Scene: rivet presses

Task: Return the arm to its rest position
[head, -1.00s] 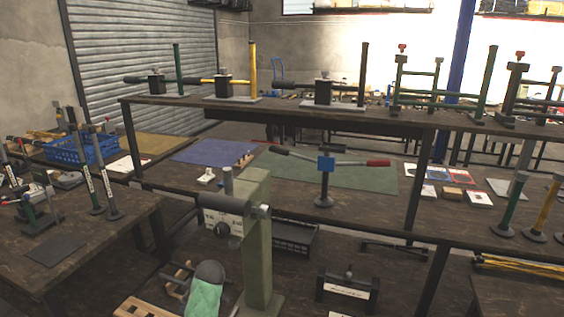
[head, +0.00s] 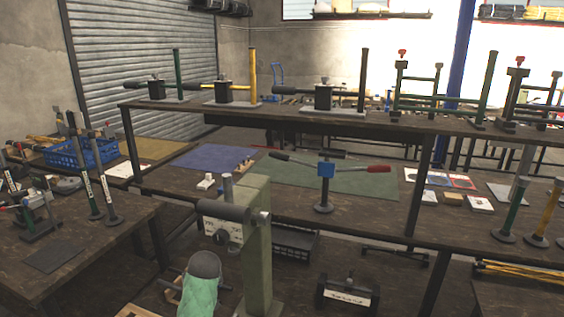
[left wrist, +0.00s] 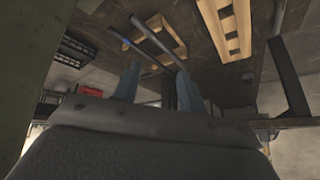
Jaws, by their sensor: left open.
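My left gripper (left wrist: 158,76) shows in the left wrist view as two blue-grey fingers, spread apart. Nothing is held between them. Grey rods (left wrist: 152,36) and wooden frames (left wrist: 232,28) lie beyond the fingertips; I cannot tell their distance. I cannot make out the left fingers in the head view. My right gripper is in neither view. A pale green rivet press (head: 258,240) with a grey cylinder stands at the lower middle of the head view.
A side table (head: 75,255) at left carries several lever tools. A blue crate (head: 75,155) stands behind it. A green surface, possibly the press, fills the wrist view's left edge.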

